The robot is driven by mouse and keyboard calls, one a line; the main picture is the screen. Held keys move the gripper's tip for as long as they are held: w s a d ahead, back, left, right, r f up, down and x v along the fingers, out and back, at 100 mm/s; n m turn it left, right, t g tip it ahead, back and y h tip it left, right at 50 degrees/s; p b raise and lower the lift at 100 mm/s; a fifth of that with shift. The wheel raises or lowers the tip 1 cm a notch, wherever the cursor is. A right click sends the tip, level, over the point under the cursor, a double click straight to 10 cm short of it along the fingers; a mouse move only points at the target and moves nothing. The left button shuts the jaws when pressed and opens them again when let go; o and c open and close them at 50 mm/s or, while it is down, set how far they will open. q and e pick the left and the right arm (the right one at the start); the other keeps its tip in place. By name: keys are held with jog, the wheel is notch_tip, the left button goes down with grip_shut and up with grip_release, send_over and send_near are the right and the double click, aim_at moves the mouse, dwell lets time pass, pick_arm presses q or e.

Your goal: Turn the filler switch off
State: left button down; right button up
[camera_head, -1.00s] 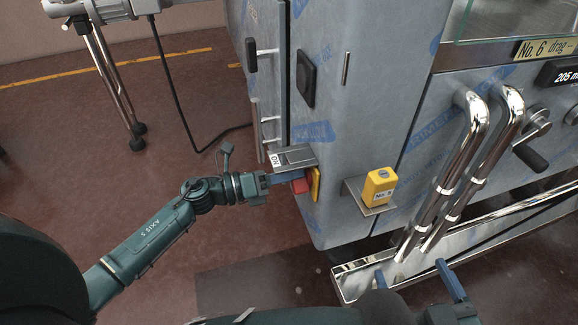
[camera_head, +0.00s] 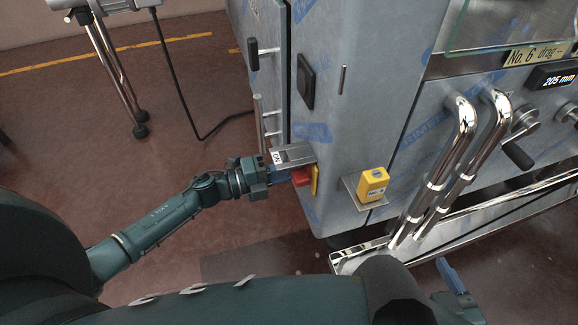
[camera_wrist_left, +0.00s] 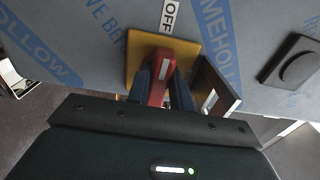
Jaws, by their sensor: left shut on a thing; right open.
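The filler switch is a red handle (camera_wrist_left: 160,78) on a yellow plate (camera_wrist_left: 133,62), on the front of the film-wrapped filler cabinet (camera_head: 345,120). In the head view the red handle (camera_head: 301,176) is partly hidden under a grey hood (camera_head: 294,155). My right gripper (camera_head: 452,285) is open and empty at the bottom right.
A yellow box (camera_head: 373,185) stands on a small bracket right of the switch. Bent chrome pipes (camera_head: 452,165) and a steel rail (camera_head: 480,210) are further right. A black cable (camera_head: 175,90) hangs at the left.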

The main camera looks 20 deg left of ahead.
dwell(0.6)
pick_arm(q)
jog(key=c, duration=1.2)
grip_release()
jog(key=shift+c, duration=0.2)
jog(key=v, duration=1.3)
jog(key=shift+p, duration=0.3)
jog(key=shift+s+a, duration=0.1)
